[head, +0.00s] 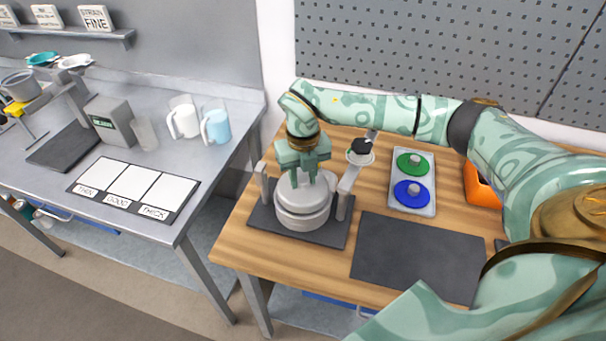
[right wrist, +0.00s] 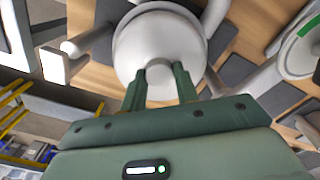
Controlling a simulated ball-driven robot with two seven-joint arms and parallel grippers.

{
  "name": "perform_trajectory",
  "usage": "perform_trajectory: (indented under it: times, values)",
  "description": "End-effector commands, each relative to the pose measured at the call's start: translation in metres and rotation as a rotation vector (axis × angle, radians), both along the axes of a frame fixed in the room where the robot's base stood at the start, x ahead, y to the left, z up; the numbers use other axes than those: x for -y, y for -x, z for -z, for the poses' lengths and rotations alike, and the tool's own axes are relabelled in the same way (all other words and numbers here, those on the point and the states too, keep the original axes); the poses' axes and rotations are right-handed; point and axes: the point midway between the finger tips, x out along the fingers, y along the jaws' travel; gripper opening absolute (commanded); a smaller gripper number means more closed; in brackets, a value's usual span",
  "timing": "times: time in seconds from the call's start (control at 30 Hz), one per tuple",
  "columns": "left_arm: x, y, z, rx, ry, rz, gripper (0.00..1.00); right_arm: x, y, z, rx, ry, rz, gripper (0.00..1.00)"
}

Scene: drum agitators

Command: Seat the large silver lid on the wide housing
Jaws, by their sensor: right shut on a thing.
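The large silver lid (head: 318,186) is a round grey dome directly over the wide housing (head: 302,217), a pale round drum on a dark base plate. Lid and housing look lined up, but I cannot tell whether the lid rests fully on the rim. My right gripper (head: 302,176) comes down from above and is shut on the lid's knob. In the right wrist view the gripper (right wrist: 160,82) has a finger on either side of the knob (right wrist: 158,70), and the lid (right wrist: 150,45) fills the area beyond. My left gripper is not in view.
Upright grey posts (head: 263,182) and (head: 347,188) flank the housing closely. A tray (head: 427,165) with green and blue knobbed discs stands to the right, near an orange object (head: 482,187). A dark mat (head: 415,255) lies bare in front. A metal table with cups is left.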

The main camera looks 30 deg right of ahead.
Motion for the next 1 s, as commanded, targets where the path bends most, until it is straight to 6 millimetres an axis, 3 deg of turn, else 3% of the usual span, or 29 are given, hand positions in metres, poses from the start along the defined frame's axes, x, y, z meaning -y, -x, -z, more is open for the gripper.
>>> perform_trajectory:
  times: [1.0]
  values:
    - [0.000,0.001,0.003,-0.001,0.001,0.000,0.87,0.000,-0.001,0.011,0.002,0.000,0.000,0.00]
